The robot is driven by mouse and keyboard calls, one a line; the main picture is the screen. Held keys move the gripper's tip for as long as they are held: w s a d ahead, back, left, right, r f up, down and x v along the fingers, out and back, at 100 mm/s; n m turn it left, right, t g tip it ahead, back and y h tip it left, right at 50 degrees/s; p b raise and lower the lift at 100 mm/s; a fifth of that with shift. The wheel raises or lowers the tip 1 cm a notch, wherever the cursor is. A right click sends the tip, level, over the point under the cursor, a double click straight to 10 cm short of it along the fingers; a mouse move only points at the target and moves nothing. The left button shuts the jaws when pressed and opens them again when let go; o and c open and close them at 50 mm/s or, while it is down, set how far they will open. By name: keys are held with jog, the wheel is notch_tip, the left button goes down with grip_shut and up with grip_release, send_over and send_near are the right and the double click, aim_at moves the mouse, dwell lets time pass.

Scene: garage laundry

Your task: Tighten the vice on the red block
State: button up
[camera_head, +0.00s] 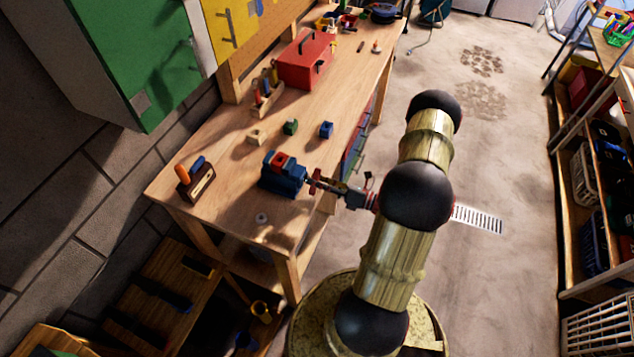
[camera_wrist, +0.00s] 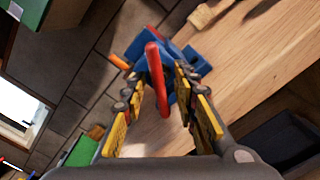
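The blue vice (camera_head: 285,183) stands near the front edge of the wooden workbench. The red block (camera_head: 281,161) sits between its jaws at the top; I cannot tell how tightly. The vice's red handle (camera_head: 315,181) faces my arm. My gripper (camera_head: 322,184) is at the handle. In the wrist view, the blue vice (camera_wrist: 188,58) is ahead and the red handle bar (camera_wrist: 155,75) lies between the two yellow-and-black fingers of my gripper (camera_wrist: 159,80). The fingers are apart, with a gap visible on each side of the bar. The red block is not clearly visible there.
Loose blue (camera_head: 326,129), green (camera_head: 291,127) and wooden (camera_head: 257,136) blocks lie behind the vice. A tool holder (camera_head: 197,183) stands to its left, and a red toolbox (camera_head: 305,60) farther back. A small pale item (camera_head: 262,218) lies near the front edge.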

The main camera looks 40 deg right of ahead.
jog(key=shift+s, duration=0.1)
jog(key=v, duration=1.2)
jog(key=shift+o, duration=0.2)
